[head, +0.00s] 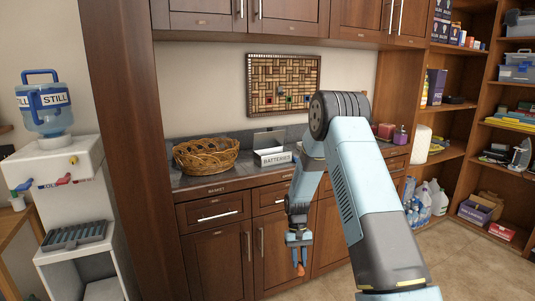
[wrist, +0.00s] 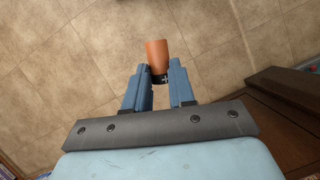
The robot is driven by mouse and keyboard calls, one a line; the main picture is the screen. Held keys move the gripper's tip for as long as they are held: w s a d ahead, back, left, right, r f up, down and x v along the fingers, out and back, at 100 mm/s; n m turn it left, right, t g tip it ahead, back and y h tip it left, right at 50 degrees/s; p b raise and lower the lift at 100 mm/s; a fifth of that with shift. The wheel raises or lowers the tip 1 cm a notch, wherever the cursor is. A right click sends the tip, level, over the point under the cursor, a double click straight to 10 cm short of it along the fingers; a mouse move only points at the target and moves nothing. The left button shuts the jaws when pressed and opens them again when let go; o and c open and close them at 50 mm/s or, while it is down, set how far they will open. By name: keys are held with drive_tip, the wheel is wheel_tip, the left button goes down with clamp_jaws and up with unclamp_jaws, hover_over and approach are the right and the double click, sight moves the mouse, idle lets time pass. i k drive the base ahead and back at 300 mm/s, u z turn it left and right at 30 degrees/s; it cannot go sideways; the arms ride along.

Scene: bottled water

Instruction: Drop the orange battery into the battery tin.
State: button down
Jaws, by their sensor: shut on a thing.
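The orange battery (wrist: 156,52) is between the fingertips of my gripper (wrist: 158,82) in the wrist view, its orange end pointing away from the jaws and its dark end at the fingers. In the head view the orange battery (head: 300,269) hangs below my gripper (head: 299,245), in front of the lower cabinet doors and below counter height. The battery tin (head: 272,156), a pale box labelled BATTERIES with its lid raised, stands on the counter, above and behind my gripper. Its inside is not visible.
A wicker basket (head: 206,156) stands on the counter left of the tin. The dark counter (head: 190,181) juts out above the cabinet doors. A water dispenser (head: 75,190) stands at the left, and shelves (head: 455,110) stand at the right. The wrist view shows bare floor tiles below.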

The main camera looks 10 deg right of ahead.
sight(276, 162)
drive_tip(key=u, duration=0.05)
drive_tip(key=i, duration=1)
drive_tip(key=z, duration=0.05)
